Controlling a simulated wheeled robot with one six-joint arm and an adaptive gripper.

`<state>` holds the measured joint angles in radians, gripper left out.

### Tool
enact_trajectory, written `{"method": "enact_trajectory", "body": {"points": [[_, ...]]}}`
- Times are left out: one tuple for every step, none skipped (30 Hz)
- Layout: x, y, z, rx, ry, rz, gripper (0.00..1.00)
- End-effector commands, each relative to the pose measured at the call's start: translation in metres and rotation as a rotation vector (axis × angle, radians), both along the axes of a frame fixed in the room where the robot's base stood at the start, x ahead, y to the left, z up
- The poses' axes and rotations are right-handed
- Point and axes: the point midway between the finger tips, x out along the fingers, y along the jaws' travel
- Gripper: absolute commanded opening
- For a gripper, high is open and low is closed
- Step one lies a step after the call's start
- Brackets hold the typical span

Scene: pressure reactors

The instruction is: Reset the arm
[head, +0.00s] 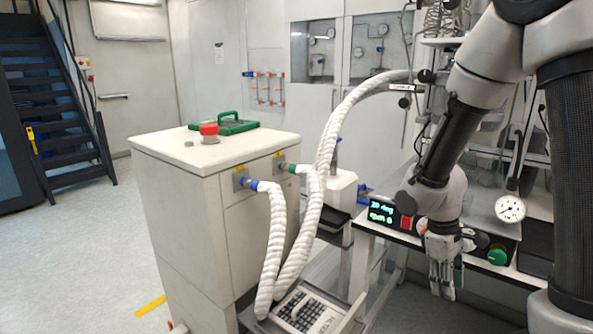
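My arm comes down from the upper right and bends at an elbow toward the bench. My gripper (442,285) hangs at its end with the fingers pointing down, in front of the bench's front edge. No object shows between the fingers. They look close together, but at this angle and size I cannot tell whether they are open or shut.
A control box with a lit display (382,211) and a green knob (497,257) sits close behind my gripper. A round gauge (510,208) stands right. A white cabinet (180,215) with hoses (275,245) stands left. The left floor is clear.

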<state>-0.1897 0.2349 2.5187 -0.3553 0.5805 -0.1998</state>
Motion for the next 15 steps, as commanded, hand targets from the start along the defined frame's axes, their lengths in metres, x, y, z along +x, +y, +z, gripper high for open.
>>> {"method": "enact_trajectory", "body": {"points": [[-0.011,-0.005,0.027,0.0,-0.031,-0.109,0.35],[-0.019,-0.007,0.04,0.002,-0.043,-0.173,0.35],[-0.029,-0.009,0.057,0.008,-0.059,-0.252,0.35],[-0.038,-0.01,0.069,0.016,-0.071,-0.309,0.35],[-0.046,-0.011,0.081,0.027,-0.084,-0.36,0.35],[-0.056,-0.011,0.095,0.045,-0.103,-0.422,0.35],[-0.064,-0.01,0.105,0.061,-0.118,-0.465,0.35],[-0.071,-0.01,0.116,0.078,-0.137,-0.502,0.35],[-0.079,-0.009,0.128,0.104,-0.163,-0.545,0.35],[-0.085,-0.008,0.137,0.125,-0.185,-0.572,0.35],[-0.091,-0.007,0.146,0.147,-0.209,-0.593,0.35],[-0.096,-0.006,0.157,0.178,-0.248,-0.613,0.35],[-0.1,-0.006,0.165,0.2,-0.279,-0.625,0.35],[-0.102,-0.006,0.173,0.221,-0.314,-0.635,0.35],[-0.104,-0.007,0.182,0.243,-0.361,-0.644,0.35]]}}
